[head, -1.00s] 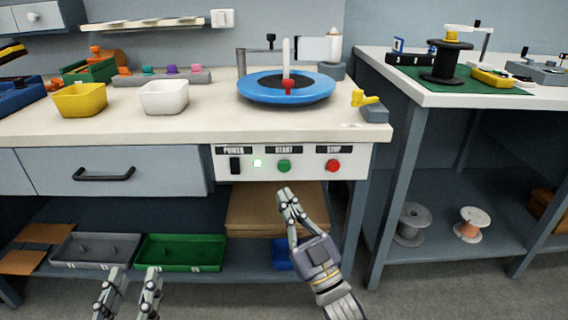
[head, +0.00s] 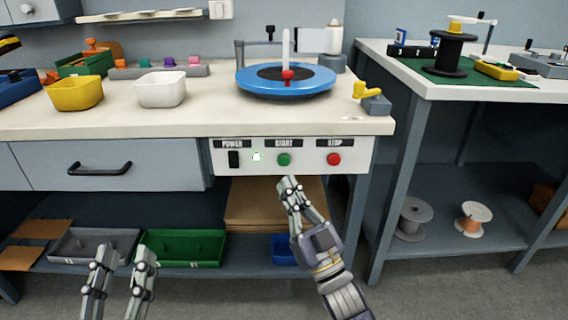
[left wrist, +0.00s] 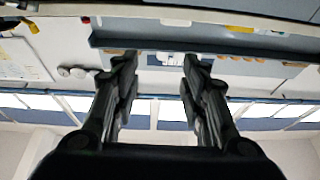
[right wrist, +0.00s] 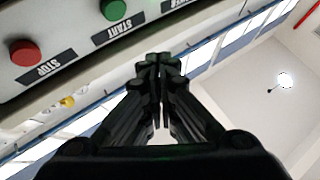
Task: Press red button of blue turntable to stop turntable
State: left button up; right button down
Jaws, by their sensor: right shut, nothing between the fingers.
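The blue turntable (head: 262,88) stands on the white workbench, with a red piece and a white rod at its middle. The red stop button (head: 334,159) is at the right of the white control panel (head: 310,168) on the bench front. It also shows at the left of the right wrist view (right wrist: 26,54). My right gripper (head: 290,182) is shut and empty, just below the green start button (head: 284,159), left of and lower than the stop button, apart from both. My left gripper (head: 121,252) is open and empty at the lower left, in front of the lower shelf.
The power switch (head: 234,159) and a lit lamp (head: 256,157) are on the panel's left. A yellow bin (head: 76,94) and a white bin (head: 162,90) stand on the bench. A drawer handle (head: 99,168) sticks out at left. A second table (head: 450,97) stands at right.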

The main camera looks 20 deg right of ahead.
aim_at(284, 160)
pick_arm(q)
jog(key=s+r+t+h+b, duration=0.1)
jog(key=s+r+t, duration=0.4)
jog(key=r, duration=0.2)
jog(key=shift+a+h+b, duration=0.25)
jog(key=shift+h+b, duration=0.1)
jog(key=shift+h, duration=0.05)
pick_arm(e)
jog(key=shift+w+d, duration=0.35)
jog(key=shift+w, duration=0.75)
jog(key=shift+w+d, duration=0.3)
jog(key=shift+w, duration=0.8)
jog(key=shift+w+d, duration=0.35)
jog(key=shift+w, duration=0.75)
pick_arm(q)
jog(key=shift+s, duration=0.1)
pick_arm(e)
jog(key=shift+w, duration=0.15)
pick_arm(q)
jog(key=shift+w+f, duration=0.2)
jog(key=shift+w, duration=0.1)
pick_arm(e)
jog(key=shift+w+d, duration=0.1)
jog(key=shift+w, duration=0.15)
